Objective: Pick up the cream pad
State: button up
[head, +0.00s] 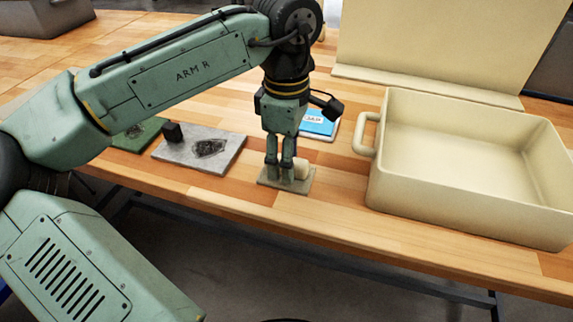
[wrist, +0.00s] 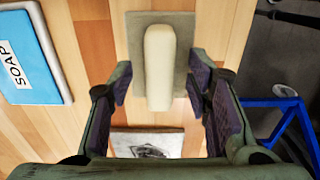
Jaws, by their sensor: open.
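The cream pad shows as a flat grey-beige plate (head: 272,184) with a raised cream bar (head: 301,169) on it, lying near the front edge of the wooden table. In the wrist view the cream bar (wrist: 160,66) runs up and down the picture, with the plate (wrist: 137,30) under it. My gripper (head: 280,174) points down over the pad. In the wrist view my gripper (wrist: 160,88) is open, with one finger on each side of the bar and a gap on both sides. Exact fingertip height above the plate is hard to tell.
A large cream bin (head: 470,190) with a handle stands to the right. A blue SOAP card (head: 318,122) lies behind my gripper. A grey smudged board (head: 225,150) with a dark block (head: 173,132) and a green board (head: 136,136) lie to the left.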

jog(key=shift+f, duration=0.6)
grip_shut()
